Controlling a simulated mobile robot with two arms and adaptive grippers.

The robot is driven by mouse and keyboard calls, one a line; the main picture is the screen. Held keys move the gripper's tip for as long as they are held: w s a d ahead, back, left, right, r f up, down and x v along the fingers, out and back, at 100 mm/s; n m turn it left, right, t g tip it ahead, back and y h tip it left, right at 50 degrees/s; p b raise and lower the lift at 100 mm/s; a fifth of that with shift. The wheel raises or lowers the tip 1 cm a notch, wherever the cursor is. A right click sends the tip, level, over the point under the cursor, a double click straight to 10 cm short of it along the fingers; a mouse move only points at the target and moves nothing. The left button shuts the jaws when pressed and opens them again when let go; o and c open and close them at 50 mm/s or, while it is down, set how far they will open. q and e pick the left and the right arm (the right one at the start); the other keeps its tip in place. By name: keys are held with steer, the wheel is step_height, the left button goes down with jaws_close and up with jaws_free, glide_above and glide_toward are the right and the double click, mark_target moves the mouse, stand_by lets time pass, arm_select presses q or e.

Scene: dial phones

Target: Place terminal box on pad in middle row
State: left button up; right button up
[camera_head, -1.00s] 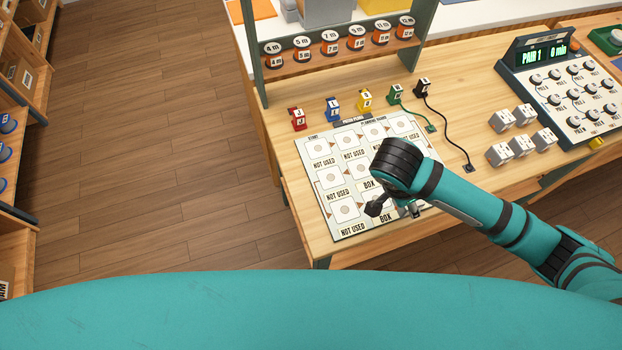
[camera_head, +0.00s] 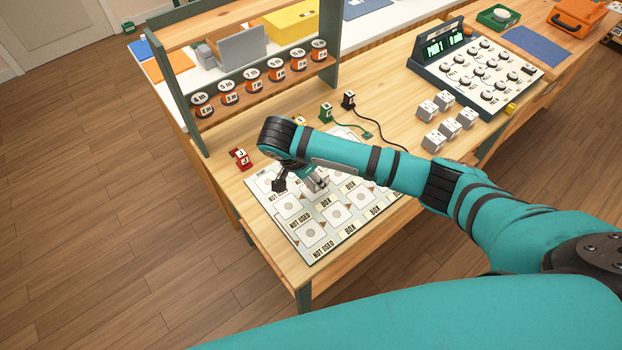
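My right gripper (camera_head: 297,187) is over the white printed mat (camera_head: 262,184) of square pads. Its wrist and arm cover part of the fingers. A light-grey block that looks like a terminal box (camera_head: 317,182) is at the fingers and appears held, over the second column near the middle row. I cannot tell how far it is above the mat. Pads (camera_head: 288,207) with NOT USED or BOX labels show around it. The arm hides several far pads. More grey terminal boxes (camera_head: 450,129) stand on the table to the right. My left gripper is out of view.
Red (camera_head: 239,158), green (camera_head: 326,113) and black (camera_head: 349,99) connector blocks stand behind the mat; a yellow one is partly hidden. Cables run from the green and black ones. A shelf of labelled spools (camera_head: 252,81) stands at the back. A control panel (camera_head: 478,62) stands at the right.

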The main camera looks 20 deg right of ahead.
mark_target(312, 182)
steer(key=shift+w+a, duration=0.2)
steer(key=shift+w, duration=0.25)
step_height(312, 182, down, 3)
steer(key=shift+s+f+p, duration=0.15)
steer(key=shift+f+p, duration=0.05)
steer(key=shift+p, duration=0.3)
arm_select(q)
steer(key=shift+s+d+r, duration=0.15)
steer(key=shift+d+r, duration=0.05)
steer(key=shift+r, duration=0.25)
arm_select(e)
steer(key=shift+f, duration=0.1)
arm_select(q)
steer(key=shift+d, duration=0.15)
arm_select(e)
steer(key=shift+f, duration=0.1)
steer(key=o, duration=1.2)
steer(key=shift+d, duration=0.1)
